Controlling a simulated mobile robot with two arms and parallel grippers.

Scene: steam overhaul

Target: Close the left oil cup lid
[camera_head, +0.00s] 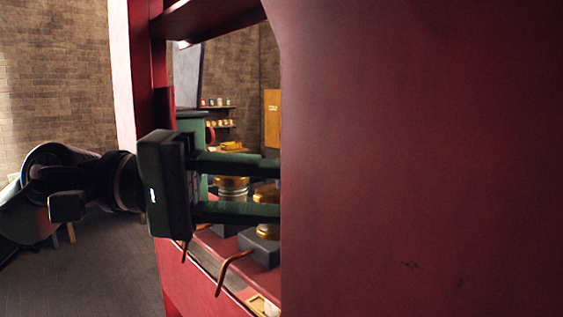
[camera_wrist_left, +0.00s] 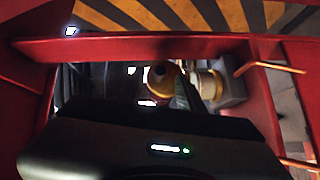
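Two brass-topped oil cups stand inside the red frame in the head view. The left one (camera_head: 232,193) shows a ribbed silver-coloured neck under brass; the right one (camera_head: 268,232) sits on a dark block. My left gripper (camera_head: 270,187) reaches in from the left with its two dark fingers wide apart, one above the other, in front of the cups. The red panel hides the fingertip ends. The wrist view shows a round brass top (camera_wrist_left: 163,80) and a paler brass cup (camera_wrist_left: 210,86), with a dark finger between them. I cannot tell how the lids stand. My right gripper is out of view.
A large red panel (camera_head: 420,150) fills the right of the head view, close to my gripper. A red upright (camera_head: 150,90) stands left of the opening. Copper pipes (camera_head: 232,266) curve below the cups. Shelves (camera_head: 219,124) stand behind. Open floor lies at left.

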